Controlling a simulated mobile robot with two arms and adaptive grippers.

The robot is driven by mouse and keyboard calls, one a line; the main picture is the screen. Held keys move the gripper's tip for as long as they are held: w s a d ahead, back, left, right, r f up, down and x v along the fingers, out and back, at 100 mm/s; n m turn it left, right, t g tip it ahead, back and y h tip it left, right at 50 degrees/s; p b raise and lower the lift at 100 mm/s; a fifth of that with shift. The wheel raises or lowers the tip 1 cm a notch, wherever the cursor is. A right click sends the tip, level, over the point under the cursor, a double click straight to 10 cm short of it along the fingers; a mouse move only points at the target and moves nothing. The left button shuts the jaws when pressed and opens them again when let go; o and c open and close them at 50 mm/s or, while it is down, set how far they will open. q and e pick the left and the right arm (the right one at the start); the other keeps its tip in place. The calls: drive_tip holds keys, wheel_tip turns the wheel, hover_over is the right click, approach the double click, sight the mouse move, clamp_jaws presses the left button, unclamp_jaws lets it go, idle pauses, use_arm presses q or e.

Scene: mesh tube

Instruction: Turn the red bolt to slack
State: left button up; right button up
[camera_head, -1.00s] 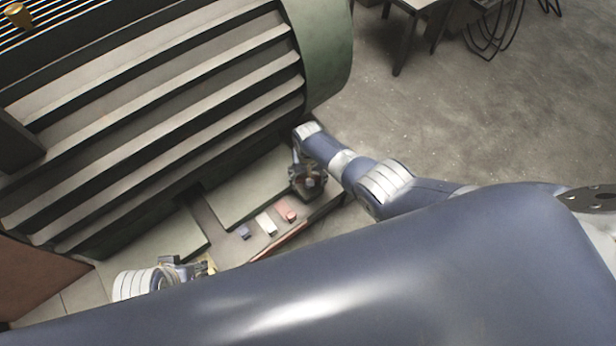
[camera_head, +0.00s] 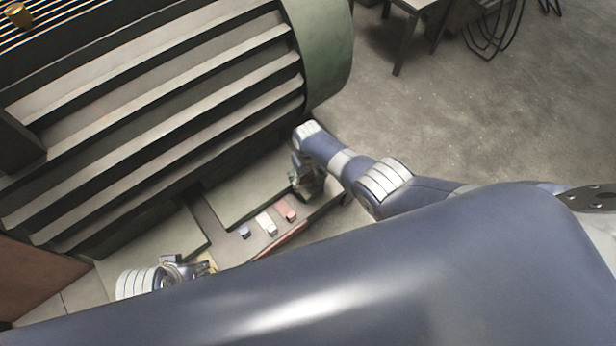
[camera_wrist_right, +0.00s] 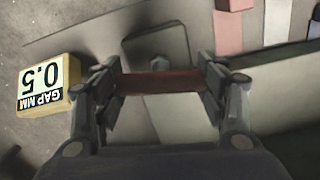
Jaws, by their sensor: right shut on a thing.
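The red bolt shows in the right wrist view as a dark red bar (camera_wrist_right: 160,82) spanning the space between my right fingers. My right gripper (camera_wrist_right: 163,88) is shut on it, one finger at each end. The rest of the bolt is hidden. In the head view my right gripper (camera_head: 307,183) is at the right end of the long dark base beside the big ribbed machine, and it covers the bolt there. My left gripper (camera_head: 205,267) is at the lower left of the head view, small and partly cut off by my own body; its opening cannot be made out.
A yellow block labelled "0.5 GAP MM" (camera_wrist_right: 47,86) lies left of my right fingers. Blue (camera_head: 244,232), white (camera_head: 267,224) and red (camera_head: 287,211) blocks stand in a row on the base. The ribbed machine (camera_head: 160,110) fills the upper left. Open floor (camera_head: 480,130) lies right.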

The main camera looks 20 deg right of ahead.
sight(308, 178)
drive_tip(key=shift+s, duration=0.15)
drive_tip(key=o, duration=1.1)
drive_tip(key=shift+w+r, duration=0.2)
drive_tip(key=shift+r, duration=0.2)
drive_tip(key=shift+s+r, duration=0.1)
drive_tip(key=shift+r, duration=5.45)
